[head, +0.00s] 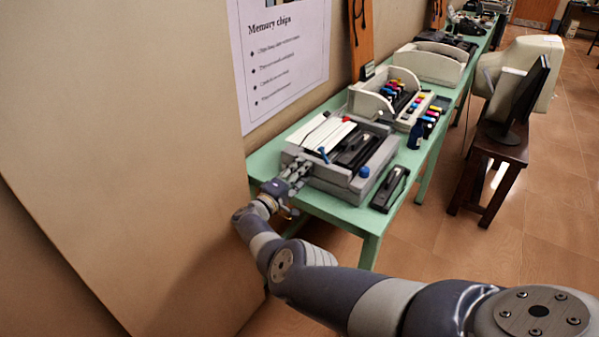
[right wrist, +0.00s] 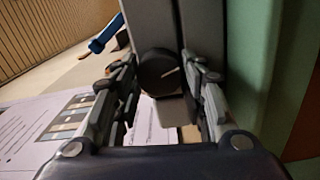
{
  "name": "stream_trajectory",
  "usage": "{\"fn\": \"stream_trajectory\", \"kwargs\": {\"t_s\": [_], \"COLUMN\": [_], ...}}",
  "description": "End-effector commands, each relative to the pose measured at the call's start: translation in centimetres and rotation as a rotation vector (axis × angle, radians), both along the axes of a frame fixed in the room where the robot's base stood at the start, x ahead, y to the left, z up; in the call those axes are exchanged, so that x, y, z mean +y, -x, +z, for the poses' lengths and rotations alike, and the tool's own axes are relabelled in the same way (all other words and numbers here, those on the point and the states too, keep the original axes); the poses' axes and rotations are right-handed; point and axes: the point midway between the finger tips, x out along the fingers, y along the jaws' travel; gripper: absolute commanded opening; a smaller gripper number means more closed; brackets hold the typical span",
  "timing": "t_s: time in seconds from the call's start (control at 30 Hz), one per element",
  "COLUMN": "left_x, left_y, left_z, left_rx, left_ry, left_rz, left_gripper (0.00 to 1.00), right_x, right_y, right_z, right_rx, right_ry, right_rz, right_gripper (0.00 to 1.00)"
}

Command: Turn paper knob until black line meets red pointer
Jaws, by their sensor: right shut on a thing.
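The grey printer-like machine (head: 378,160) stands on the green table, with its top open. The paper knob (right wrist: 160,72) is a dark round knob on the machine's side, with a thin pale mark on its face. My right gripper (head: 297,172) reaches the machine's near left side. In the right wrist view my right gripper (right wrist: 162,76) has one finger on each side of the knob, shut on it. The fingers and arm hide the knob in the head view. My left gripper is not in view.
The green table (head: 314,204) runs back along the wall. A blue round knob (head: 364,171) and a blue lever (head: 323,155) are on the machine. A black stapler-like object (head: 389,190) lies to the right. Another printer with coloured cartridges (head: 408,97) stands behind. A tan panel fills the left.

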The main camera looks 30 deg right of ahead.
Motion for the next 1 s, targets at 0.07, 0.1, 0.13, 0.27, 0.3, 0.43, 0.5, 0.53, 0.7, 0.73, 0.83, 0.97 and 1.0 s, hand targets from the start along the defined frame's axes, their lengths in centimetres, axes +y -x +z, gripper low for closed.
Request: {"fn": "stream_trajectory", "kwargs": {"t_s": [0.07,0.1,0.13,0.27,0.3,0.43,0.5,0.53,0.7,0.73,0.83,0.97,1.0], "left_x": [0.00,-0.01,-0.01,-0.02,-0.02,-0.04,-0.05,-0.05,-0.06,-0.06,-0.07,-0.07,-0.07], "left_y": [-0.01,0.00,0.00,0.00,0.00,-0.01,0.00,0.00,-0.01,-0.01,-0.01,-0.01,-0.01], "left_z": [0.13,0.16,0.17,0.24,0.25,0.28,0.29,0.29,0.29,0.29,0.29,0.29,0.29], "left_rx": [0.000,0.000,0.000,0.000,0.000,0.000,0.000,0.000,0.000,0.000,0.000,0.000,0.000], "left_ry": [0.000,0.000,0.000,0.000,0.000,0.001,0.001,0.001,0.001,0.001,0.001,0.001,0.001], "left_rz": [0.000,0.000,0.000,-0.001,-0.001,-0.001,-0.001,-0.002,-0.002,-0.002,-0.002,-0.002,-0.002], "left_gripper": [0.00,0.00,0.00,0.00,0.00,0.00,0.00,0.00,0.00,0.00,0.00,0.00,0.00], "right_x": [-0.37,-0.38,-0.38,-0.40,-0.40,-0.41,-0.42,-0.42,-0.44,-0.44,-0.45,-0.46,-0.44], "right_y": [0.09,0.09,0.09,0.10,0.10,0.10,0.11,0.11,0.12,0.12,0.12,0.12,0.12], "right_z": [0.21,0.23,0.24,0.25,0.25,0.24,0.24,0.24,0.25,0.25,0.27,0.28,0.27], "right_rx": [0.041,0.061,0.075,0.123,0.133,0.158,0.165,0.167,0.171,0.171,0.171,0.170,0.170], "right_ry": [0.021,0.030,0.035,0.056,0.060,0.071,0.074,0.074,0.077,0.077,0.077,0.076,0.076], "right_rz": [-0.006,-0.006,-0.007,-0.007,-0.007,-0.008,-0.008,-0.008,-0.009,-0.009,-0.009,-0.009,-0.009], "right_gripper": [0.15,0.15,0.15,0.15,0.15,0.15,0.15,0.15,0.15,0.15,0.15,0.48,0.57]}}
